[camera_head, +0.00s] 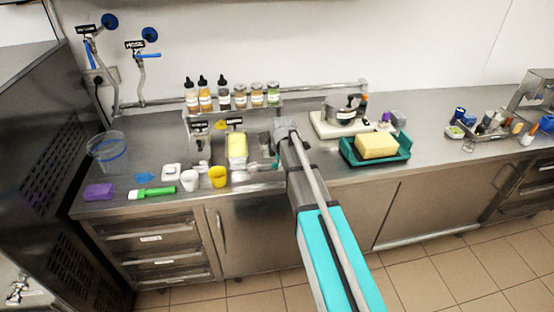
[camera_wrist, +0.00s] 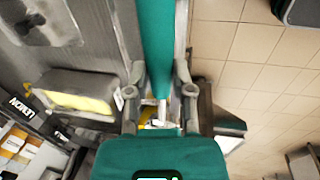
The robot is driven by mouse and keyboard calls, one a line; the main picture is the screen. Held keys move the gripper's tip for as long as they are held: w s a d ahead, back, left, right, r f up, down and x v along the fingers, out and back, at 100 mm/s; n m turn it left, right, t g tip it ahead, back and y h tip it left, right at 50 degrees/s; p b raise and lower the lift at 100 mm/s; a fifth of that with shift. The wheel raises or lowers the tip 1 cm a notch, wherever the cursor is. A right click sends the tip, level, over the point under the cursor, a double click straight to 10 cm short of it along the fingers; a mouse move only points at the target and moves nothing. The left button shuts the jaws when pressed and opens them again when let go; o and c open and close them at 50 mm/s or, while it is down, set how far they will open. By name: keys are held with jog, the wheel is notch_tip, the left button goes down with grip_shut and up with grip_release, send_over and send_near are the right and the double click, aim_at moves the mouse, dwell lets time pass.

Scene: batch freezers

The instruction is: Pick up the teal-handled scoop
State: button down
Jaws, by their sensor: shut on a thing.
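The teal-handled scoop shows in the wrist view as a teal bar (camera_wrist: 158,45) running between the two grey fingers. My gripper (camera_wrist: 160,92) is shut on it, with one finger on each side. A larger teal shape fills the bottom of the wrist view; I cannot tell whether it is part of the scoop. In the head view my gripper (camera_head: 279,153) is over the counter's front part, right of the yellow-filled pan, and my arm hides most of the scoop. Only a small bit of teal shows there.
A teal tray (camera_head: 376,163) with a yellow block (camera_head: 377,145) stands right of my arm. A yellow cup (camera_head: 217,177), a white cup (camera_head: 190,180) and a green-handled tool (camera_head: 153,192) lie to the left. Several bottles (camera_head: 205,96) stand on the shelf behind.

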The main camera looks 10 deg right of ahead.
jog(key=s+r+p, duration=0.3)
jog(key=s+r, duration=0.1)
jog(key=s, duration=0.5)
jog(key=shift+s+r, duration=0.2)
jog(key=shift+r, duration=0.05)
jog(key=shift+f, duration=0.15)
jog(key=shift+f+b, duration=0.85)
jog(key=shift+f, duration=0.1)
jog(key=shift+d, duration=0.15)
